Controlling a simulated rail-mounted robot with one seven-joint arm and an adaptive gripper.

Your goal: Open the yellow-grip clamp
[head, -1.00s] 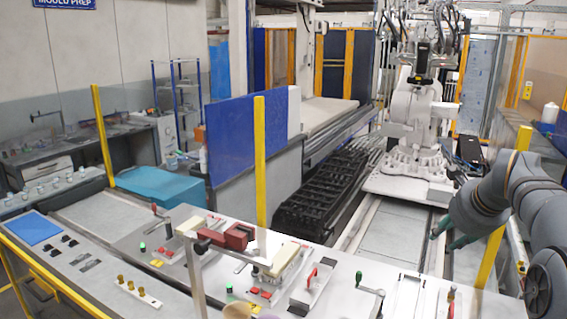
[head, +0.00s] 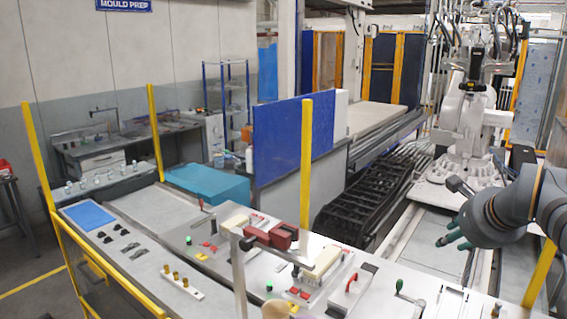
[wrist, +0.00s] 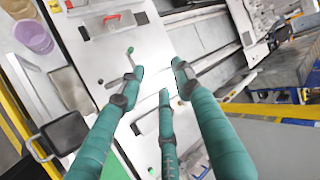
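I cannot make out a clamp with a yellow grip in either view. On the workbench (head: 215,268), a clamp with a green-tipped handle (head: 399,285) stands near the right end; a green-tipped lever (wrist: 130,52) shows in the wrist view. A clamp with a red handle (head: 352,283) sits left of the green one. My gripper (head: 452,232) is at the right, in front of the rail area. In the wrist view my gripper (wrist: 160,80) has its teal fingers spread apart and holds nothing, with pale surface behind them.
A red block (head: 283,236) and a cream block (head: 322,264) sit on bench fixtures. A grey post (head: 239,285) rises at the front. Yellow posts (head: 306,170) and a blue panel (head: 290,140) stand behind. A purple cup (wrist: 33,37) shows in the wrist view.

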